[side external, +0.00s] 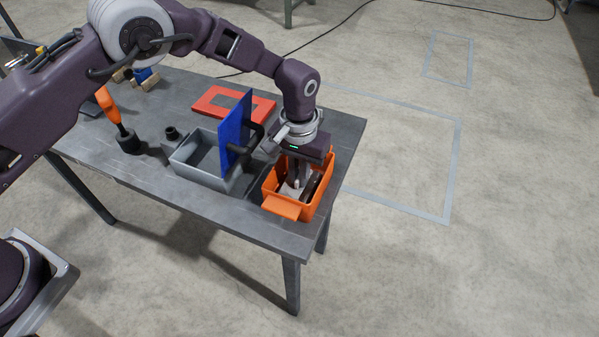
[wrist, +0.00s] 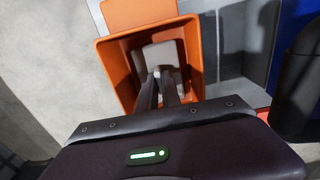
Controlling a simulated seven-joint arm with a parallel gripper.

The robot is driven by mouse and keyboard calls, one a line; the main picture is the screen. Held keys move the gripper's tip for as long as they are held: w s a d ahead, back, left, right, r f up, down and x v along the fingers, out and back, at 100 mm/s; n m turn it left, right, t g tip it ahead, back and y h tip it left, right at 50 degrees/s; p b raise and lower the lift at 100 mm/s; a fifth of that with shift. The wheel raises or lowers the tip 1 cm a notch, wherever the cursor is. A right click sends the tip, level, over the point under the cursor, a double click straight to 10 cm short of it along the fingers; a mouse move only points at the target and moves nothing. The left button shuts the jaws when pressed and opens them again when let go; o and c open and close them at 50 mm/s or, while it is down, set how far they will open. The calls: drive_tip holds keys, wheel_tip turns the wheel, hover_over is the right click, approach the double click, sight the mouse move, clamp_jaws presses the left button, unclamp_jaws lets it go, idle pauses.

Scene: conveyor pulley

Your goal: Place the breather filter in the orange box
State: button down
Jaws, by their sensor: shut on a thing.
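The orange box (side external: 270,188) stands at the right end of the table, and its open top also shows in the wrist view (wrist: 117,75). My gripper (side external: 299,184) points down inside it, with the fingers between the walls. In the wrist view my gripper (wrist: 165,78) has its fingertips close together on a small grey piece, which I take to be the breather filter (wrist: 158,71); the fingers hide most of it. A light grey shape (wrist: 162,54) lies beyond the fingertips inside the box. I cannot tell whether the held piece touches the floor of the box.
A grey bin (side external: 191,168) stands left of the orange box, with an upright blue panel (side external: 234,135) at its right side. A red frame (side external: 211,101) lies behind. An orange-handled tool (side external: 109,106) and a small black part (side external: 172,133) are farther left.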

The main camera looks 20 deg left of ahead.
drive_tip(key=c, duration=1.5)
unclamp_jaws()
drive_tip(key=shift+f, duration=0.15)
drive_tip(key=shift+c, duration=0.2)
wheel_tip(320, 180, up, 12)
drive_tip(key=s+a+r+t, duration=0.1)
drive_tip(key=s+a+r, duration=0.25)
drive_tip(key=r, duration=0.25)
drive_tip(key=s+a+r+t+h, duration=0.1)
drive_tip(key=s+a+r, duration=0.1)
drive_tip(key=a+r, duration=0.4)
drive_tip(key=s+a+r, duration=0.3)
drive_tip(key=a+r, duration=0.1)
drive_tip(key=r, duration=0.3)
drive_tip(key=s+a+t, duration=0.1)
drive_tip(key=s+a, duration=0.3)
drive_tip(key=s, duration=0.6)
drive_tip(key=s+a+t+y, duration=0.1)
drive_tip(key=s+a, duration=0.4)
drive_tip(key=s, duration=0.6)
drive_tip(key=shift+f+t, duration=0.35)
drive_tip(key=shift+t, duration=0.45)
